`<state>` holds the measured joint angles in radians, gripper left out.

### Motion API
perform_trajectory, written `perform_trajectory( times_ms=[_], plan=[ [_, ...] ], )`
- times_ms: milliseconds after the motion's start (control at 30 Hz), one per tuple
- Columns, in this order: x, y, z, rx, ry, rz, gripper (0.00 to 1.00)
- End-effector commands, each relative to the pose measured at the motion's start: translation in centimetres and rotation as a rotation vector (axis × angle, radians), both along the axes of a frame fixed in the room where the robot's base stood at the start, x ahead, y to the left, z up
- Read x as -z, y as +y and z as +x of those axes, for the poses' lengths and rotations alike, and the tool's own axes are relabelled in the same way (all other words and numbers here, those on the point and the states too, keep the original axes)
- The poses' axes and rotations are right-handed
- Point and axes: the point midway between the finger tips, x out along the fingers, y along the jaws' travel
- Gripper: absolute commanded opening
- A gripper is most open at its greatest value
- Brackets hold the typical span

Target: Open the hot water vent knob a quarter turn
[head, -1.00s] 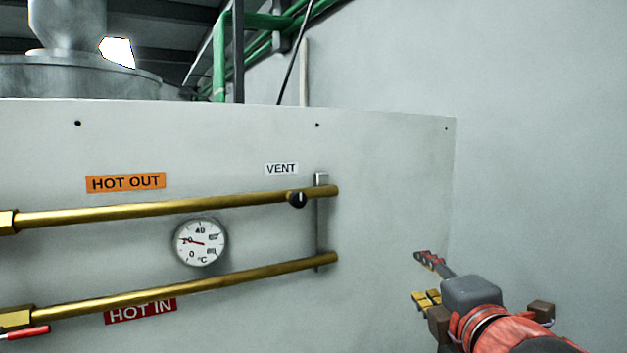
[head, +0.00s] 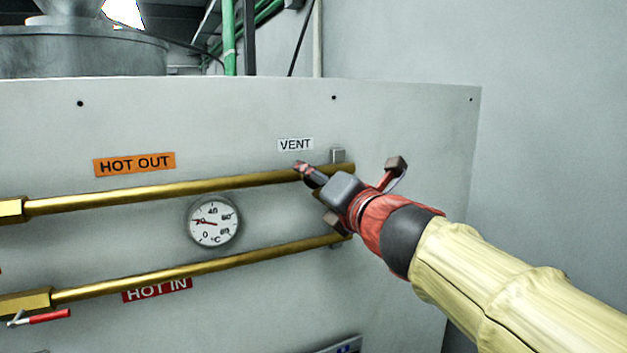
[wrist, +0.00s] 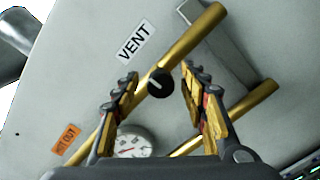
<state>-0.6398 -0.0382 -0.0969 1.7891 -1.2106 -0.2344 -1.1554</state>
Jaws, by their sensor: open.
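The vent knob (wrist: 159,83) is a small black round knob with a pale mark, on the upper brass pipe (head: 190,189) below the VENT label (head: 295,144). In the wrist view it lies between the two fingers of my gripper (wrist: 160,92), nearer the left finger. My gripper is open, and I see gaps between the knob and both fingers. In the head view my gripper (head: 308,182) is in front of the right end of the upper pipe and hides the knob. The VENT label also shows in the wrist view (wrist: 137,42).
A lower brass pipe (head: 200,268) runs below, with a HOT IN label (head: 157,290). A round gauge (head: 213,222) sits between the pipes. A metal bracket (wrist: 215,45) crosses behind the pipe ends. A red-handled lever (head: 48,317) is at lower left. The panel's right side is clear.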

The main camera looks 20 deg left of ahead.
Motion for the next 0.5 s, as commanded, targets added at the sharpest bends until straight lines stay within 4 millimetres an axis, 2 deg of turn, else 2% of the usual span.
perform_trajectory(
  times_ms=[367,500],
  plan=[
    [0.03,0.55,0.51,0.001,0.0,-0.001,0.44],
    [0.05,0.54,0.52,0.001,0.0,-0.001,0.37]
  ],
)
